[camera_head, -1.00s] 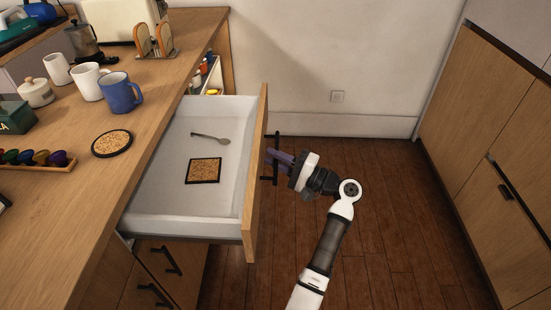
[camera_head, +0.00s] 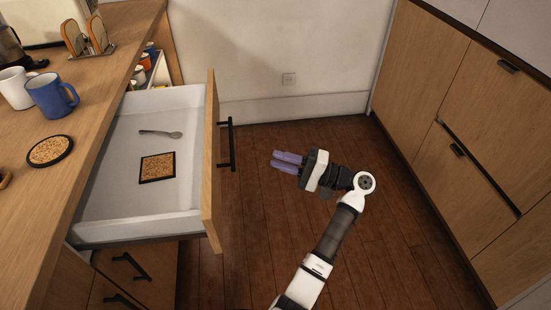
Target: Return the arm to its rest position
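My gripper (camera_head: 275,161) is in the middle of the head view, over the wooden floor. It points left toward the open drawer and is clear of the drawer's black handle (camera_head: 227,145), with a gap between them. Its two purple fingers are a little apart, with nothing between them. My arm reaches up from the bottom of the picture, bent at the joint right of the gripper. The drawer (camera_head: 108,178) is pulled out from the counter on the left. A spoon (camera_head: 160,133) and a square cork coaster with a dark rim (camera_head: 157,167) lie in it.
The counter (camera_head: 92,108) on the left holds a blue mug (camera_head: 50,97), a white mug (camera_head: 17,90), a round cork coaster (camera_head: 50,151) and a toast rack (camera_head: 88,38). Wooden cabinets (camera_head: 450,120) stand at the right. The floor (camera_head: 400,220) between is clear.

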